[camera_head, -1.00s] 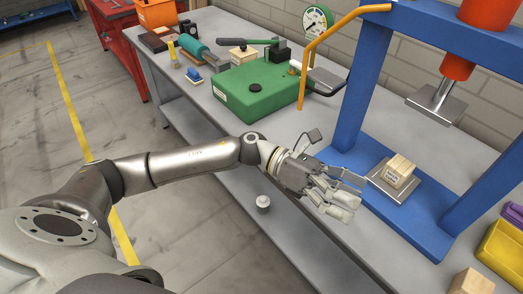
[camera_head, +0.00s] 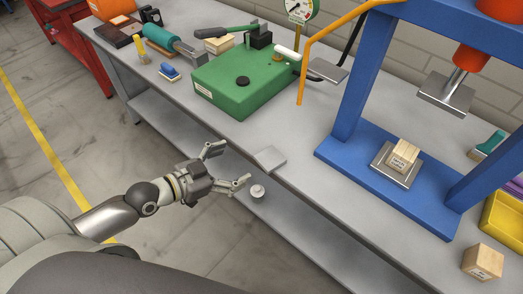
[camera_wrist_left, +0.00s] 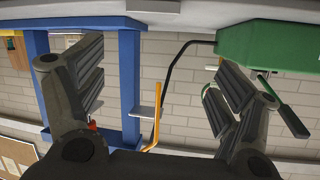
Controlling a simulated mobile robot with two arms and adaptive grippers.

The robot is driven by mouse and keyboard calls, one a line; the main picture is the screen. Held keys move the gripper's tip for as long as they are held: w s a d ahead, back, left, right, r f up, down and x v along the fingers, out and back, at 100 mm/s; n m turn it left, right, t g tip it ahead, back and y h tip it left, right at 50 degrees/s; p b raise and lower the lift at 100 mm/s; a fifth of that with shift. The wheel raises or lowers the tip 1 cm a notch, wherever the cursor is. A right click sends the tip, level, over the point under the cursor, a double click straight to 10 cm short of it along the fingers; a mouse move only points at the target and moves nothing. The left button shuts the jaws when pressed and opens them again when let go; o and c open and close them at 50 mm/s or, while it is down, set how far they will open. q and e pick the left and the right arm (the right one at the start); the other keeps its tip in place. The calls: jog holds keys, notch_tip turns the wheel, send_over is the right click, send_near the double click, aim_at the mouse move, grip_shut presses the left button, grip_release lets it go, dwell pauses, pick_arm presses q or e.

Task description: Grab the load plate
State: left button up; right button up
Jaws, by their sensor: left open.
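A loose thin grey metal plate (camera_head: 270,158), which fits the load plate, lies flat at the front edge of the bench. It also shows at the top of the left wrist view (camera_wrist_left: 155,10). My left gripper (camera_head: 232,164) is just left of the plate, outside the bench edge. Its fingers are spread wide towards the plate with nothing between them; they also show in the left wrist view (camera_wrist_left: 152,88). Another square metal plate (camera_head: 379,167) sits on the blue press base under a wooden block (camera_head: 403,156). My right gripper is not in view.
The blue press frame (camera_head: 350,100) stands right of the loose plate. A small round grey knob-like piece (camera_head: 257,191) is below the bench edge, near the lower fingertip.

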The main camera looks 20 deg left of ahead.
aim_at(261, 163)
pick_arm(q)
jog(key=shift+n+g, duration=0.5)
jog(key=shift+n, duration=0.2)
jog(key=shift+w+d+f+p, duration=0.4)
jog(key=shift+w+d+f, duration=0.4)
jog(key=shift+w+f, duration=0.2)
jog(key=shift+w+d+f+p, duration=0.45)
jog(key=shift+w+d+f, duration=0.3)
jog(key=shift+w+f, duration=0.3)
jog(key=shift+w+d+f+p, duration=0.4)
jog(key=shift+w+d+f, duration=0.4)
jog(key=shift+w+f, duration=0.2)
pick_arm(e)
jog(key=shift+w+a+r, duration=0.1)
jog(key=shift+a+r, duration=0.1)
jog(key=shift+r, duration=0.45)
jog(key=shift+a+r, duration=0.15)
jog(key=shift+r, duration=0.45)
pick_arm(q)
jog(key=shift+c, duration=0.5)
jog(key=c, duration=1.1)
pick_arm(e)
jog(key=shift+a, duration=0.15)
pick_arm(q)
jog(key=shift+r, duration=0.1)
jog(key=shift+c, duration=0.2)
